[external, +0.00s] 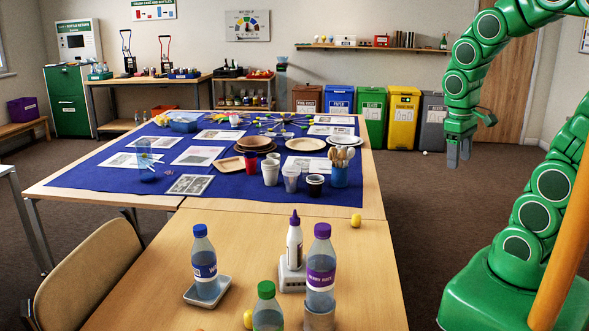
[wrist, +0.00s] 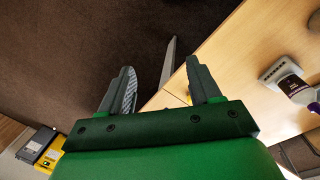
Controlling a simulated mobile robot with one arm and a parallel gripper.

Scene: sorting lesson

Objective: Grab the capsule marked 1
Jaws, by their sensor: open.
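A small yellow egg-shaped capsule (external: 356,220) lies on the near wooden table, close to the edge of the blue cloth. A second yellow capsule (external: 248,319) is at the front of that table, partly hidden by the green-capped bottle. No number is readable on either, so I cannot tell which is marked 1. My gripper (external: 459,152) hangs pointing down over the floor, right of the tables and apart from both capsules.
The near table holds a blue-labelled bottle (external: 204,262), a purple-capped bottle (external: 320,270), a white squeeze bottle (external: 294,243) and a green-capped bottle (external: 266,310). Cups, bowls and sheets cover the blue cloth (external: 225,195). Bins (external: 403,118) line the back wall. Floor right of the tables is open.

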